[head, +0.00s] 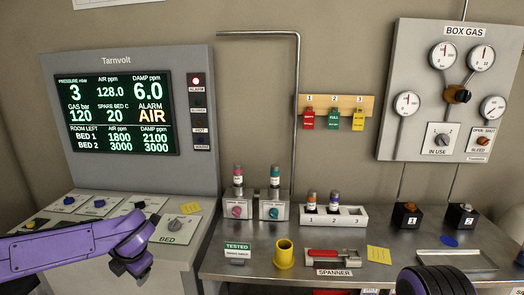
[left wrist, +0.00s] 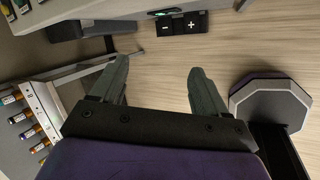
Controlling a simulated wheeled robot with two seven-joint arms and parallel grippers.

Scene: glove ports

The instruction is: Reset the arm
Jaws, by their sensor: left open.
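My left arm (head: 80,248) is purple and comes in from the left edge of the head view, in front of the left console; its gripper is out of that view. In the left wrist view my left gripper (left wrist: 160,66) is open, its two grey-green fingers apart with only wood-coloured floor (left wrist: 165,95) showing between them. It holds nothing. A dark purple ribbed part (head: 435,281) shows at the bottom right of the head view, and I cannot tell what it is. My right gripper is not in view.
The console panel (head: 130,58) reads "ALARM AIR". The steel bench (head: 300,240) carries a yellow cup (head: 284,253), a spanner tray (head: 333,258), a vial rack (head: 345,216) and an empty tray (head: 455,260). A black plus/minus box (left wrist: 181,24) and an octagonal object (left wrist: 270,100) show near the left gripper.

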